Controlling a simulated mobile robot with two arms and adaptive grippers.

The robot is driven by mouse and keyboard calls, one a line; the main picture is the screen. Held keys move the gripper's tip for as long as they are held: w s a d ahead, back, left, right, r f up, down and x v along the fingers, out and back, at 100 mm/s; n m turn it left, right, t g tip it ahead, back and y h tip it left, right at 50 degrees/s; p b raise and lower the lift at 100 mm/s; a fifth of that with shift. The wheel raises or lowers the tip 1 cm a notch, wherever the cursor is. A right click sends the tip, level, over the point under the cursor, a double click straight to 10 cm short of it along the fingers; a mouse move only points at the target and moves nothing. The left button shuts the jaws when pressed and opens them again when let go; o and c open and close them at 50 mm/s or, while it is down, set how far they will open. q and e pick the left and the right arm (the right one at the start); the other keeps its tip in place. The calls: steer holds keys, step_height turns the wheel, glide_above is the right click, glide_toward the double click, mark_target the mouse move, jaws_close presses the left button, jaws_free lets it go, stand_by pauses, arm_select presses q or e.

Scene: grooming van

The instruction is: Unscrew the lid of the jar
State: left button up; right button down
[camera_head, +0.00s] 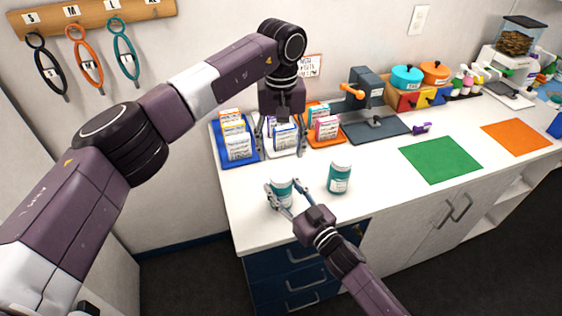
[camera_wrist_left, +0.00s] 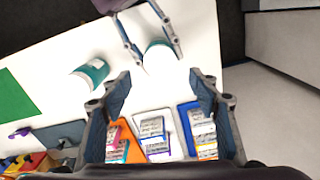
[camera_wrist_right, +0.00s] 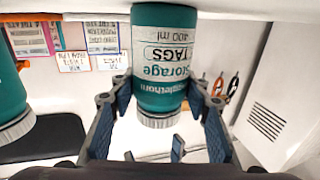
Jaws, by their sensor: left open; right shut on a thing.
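A teal jar (camera_head: 281,194) with a pale lid (camera_head: 283,181) stands near the counter's front edge. My right gripper (camera_head: 281,197) is shut around its body; the jar fills the space between its fingers in the right wrist view (camera_wrist_right: 162,60). My left gripper (camera_head: 279,150) is open and empty, pointing down above the counter, behind and above the jar. In the left wrist view the white lid (camera_wrist_left: 160,56) shows beyond the open fingers. A second teal jar (camera_head: 339,178) with a pale lid stands to the right, apart from both grippers.
Blue (camera_head: 237,155), white and orange (camera_head: 325,143) trays with small packets stand behind the held jar. A dark press with an orange handle (camera_head: 353,90) stands beside them. A green mat (camera_head: 441,159) and orange mat (camera_head: 516,136) lie bare to the right.

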mark_target(281, 175)
arm_select(q)
steer(key=shift+m, duration=0.9)
steer(key=shift+f, duration=0.25)
step_height(281, 175, down, 8)
steer(key=shift+r, duration=0.2)
